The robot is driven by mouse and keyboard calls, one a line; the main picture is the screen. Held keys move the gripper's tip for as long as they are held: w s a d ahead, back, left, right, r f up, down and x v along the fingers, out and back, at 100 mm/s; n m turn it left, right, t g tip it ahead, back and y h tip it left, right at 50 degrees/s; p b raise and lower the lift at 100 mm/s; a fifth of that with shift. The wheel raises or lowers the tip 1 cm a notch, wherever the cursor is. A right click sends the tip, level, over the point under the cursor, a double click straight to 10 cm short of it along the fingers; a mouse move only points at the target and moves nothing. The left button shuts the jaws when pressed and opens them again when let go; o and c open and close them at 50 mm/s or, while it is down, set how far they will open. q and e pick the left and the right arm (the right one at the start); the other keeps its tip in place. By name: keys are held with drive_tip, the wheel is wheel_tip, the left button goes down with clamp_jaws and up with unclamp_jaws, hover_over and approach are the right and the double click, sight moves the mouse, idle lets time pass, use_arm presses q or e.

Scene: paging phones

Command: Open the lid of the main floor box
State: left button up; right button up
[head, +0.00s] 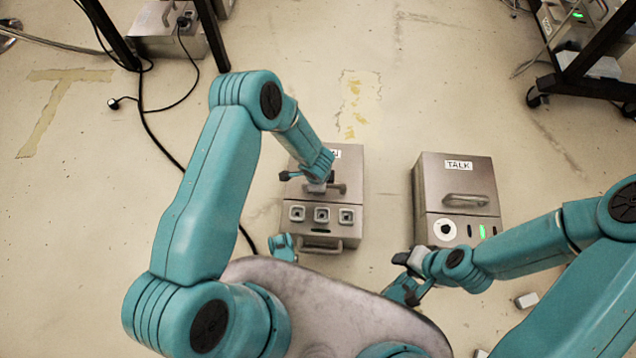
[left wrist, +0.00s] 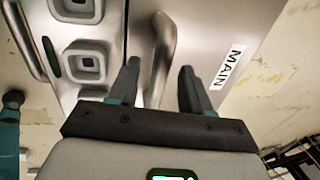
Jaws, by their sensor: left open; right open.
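The main floor box (head: 352,215) is a steel box with its lid (head: 350,170) shut. Its front panel has three square fittings, and a lower handle (head: 322,246) sticks out in front. The MAIN label (left wrist: 228,67) reads fully in the left wrist view; my left arm covers part of it in the head view. My left gripper (head: 315,186) is open at the lid handle (left wrist: 160,55). In the left wrist view its two fingers stand on either side of the handle; contact cannot be told. My right gripper (head: 405,275) is open and empty, in front of the TALK box.
The TALK box (head: 440,180) stands to the right, with a green light on its front. A black cable (head: 160,145) runs on the floor at left. A dark wheeled rack (head: 590,75) stands at upper right. The floor between the two boxes is clear.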

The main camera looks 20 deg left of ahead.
use_arm(q)
drive_tip(key=shift+w+f, duration=0.1)
drive_tip(key=shift+f, duration=0.1)
drive_tip(key=shift+c, duration=0.4)
clamp_jaws()
drive_tip(key=shift+r, duration=0.1)
